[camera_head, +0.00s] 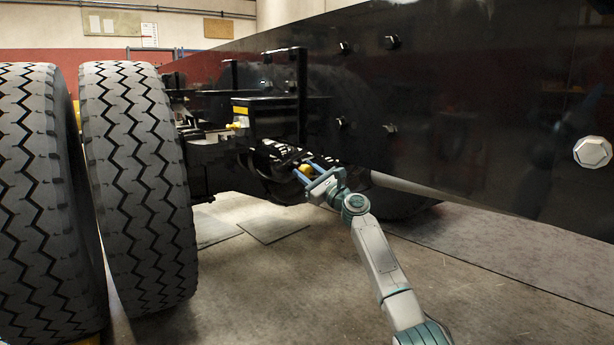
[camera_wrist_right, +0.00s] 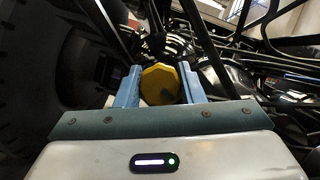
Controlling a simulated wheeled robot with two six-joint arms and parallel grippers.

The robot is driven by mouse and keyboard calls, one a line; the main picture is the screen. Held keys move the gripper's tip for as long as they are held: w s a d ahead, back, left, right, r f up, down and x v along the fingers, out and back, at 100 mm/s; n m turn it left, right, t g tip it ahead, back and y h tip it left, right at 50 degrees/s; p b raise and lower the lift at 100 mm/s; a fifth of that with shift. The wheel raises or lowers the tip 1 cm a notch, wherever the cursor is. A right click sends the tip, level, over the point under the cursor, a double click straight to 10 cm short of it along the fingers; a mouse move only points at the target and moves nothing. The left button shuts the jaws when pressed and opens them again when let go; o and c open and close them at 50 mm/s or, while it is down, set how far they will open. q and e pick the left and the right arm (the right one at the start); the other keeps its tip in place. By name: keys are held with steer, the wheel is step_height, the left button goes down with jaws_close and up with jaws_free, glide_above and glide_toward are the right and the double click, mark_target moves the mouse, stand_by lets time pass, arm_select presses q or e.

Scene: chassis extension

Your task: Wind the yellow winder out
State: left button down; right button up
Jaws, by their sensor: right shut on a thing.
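The yellow winder (camera_head: 306,170) is under the black chassis, below a dark bracket. In the right wrist view the winder (camera_wrist_right: 160,84) shows as a yellow, many-sided knob. My right gripper (camera_head: 309,171) reaches it from the front right, with its two blue fingers on either side. In the wrist view the blue fingers of my right gripper (camera_wrist_right: 160,88) are shut on the winder, one on its left and one on its right. What the winder joins to behind it is mostly hidden. My left gripper is not in view.
Two large tyres (camera_head: 138,185) stand at the left. A long black chassis beam (camera_head: 480,110) runs along the right, with bolts and a white hexagonal cap (camera_head: 592,152). A black box with a yellow strip (camera_head: 241,110) sits above the winder. The concrete floor (camera_head: 270,300) in front is clear.

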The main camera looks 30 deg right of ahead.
stand_by(0.4)
steer(key=o, duration=1)
steer(key=shift+s+d+f, duration=0.1)
steer(key=shift+s+f, duration=0.05)
steer(key=shift+s, duration=0.15)
steer(key=p+v, duration=0.3)
steer(key=v, duration=0.7)
steer(key=shift+s, duration=0.1)
